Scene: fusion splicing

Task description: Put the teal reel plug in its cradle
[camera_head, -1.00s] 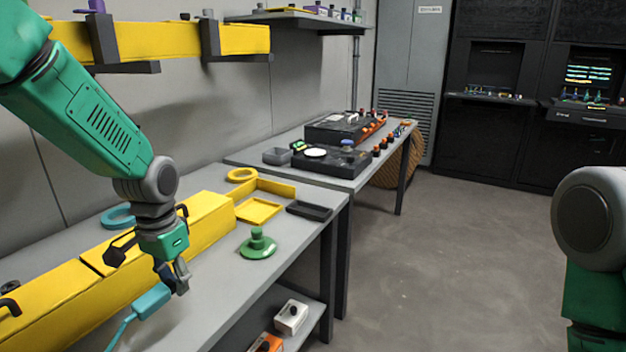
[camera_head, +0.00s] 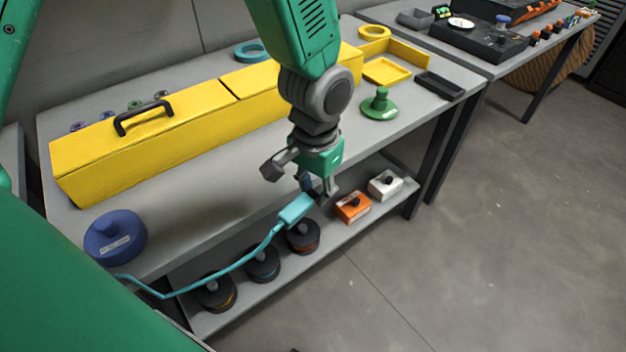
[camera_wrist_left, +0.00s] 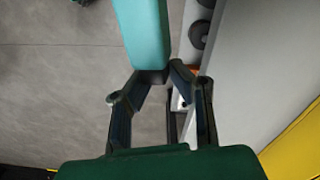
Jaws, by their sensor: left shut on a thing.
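The teal reel plug (camera_head: 295,209) is a small teal block with a teal cable (camera_head: 225,268) trailing from it to the lower left. My left gripper (camera_head: 314,194) is shut on it, at the front edge of the grey table. In the left wrist view the plug (camera_wrist_left: 146,35) sticks out beyond the fingertips of the gripper (camera_wrist_left: 152,78). The cable runs down in front of the lower shelf and its far end is hidden behind my green body part. I cannot pick out the cradle. My right gripper is not in view.
A long yellow box (camera_head: 170,135) lies along the table (camera_head: 225,200). A blue reel (camera_head: 115,236) stands at its near end. A green knobbed disc (camera_head: 379,104), yellow tray (camera_head: 387,71) and black tray (camera_head: 440,85) sit farther right. The lower shelf (camera_head: 335,240) holds dark reels and small boxes.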

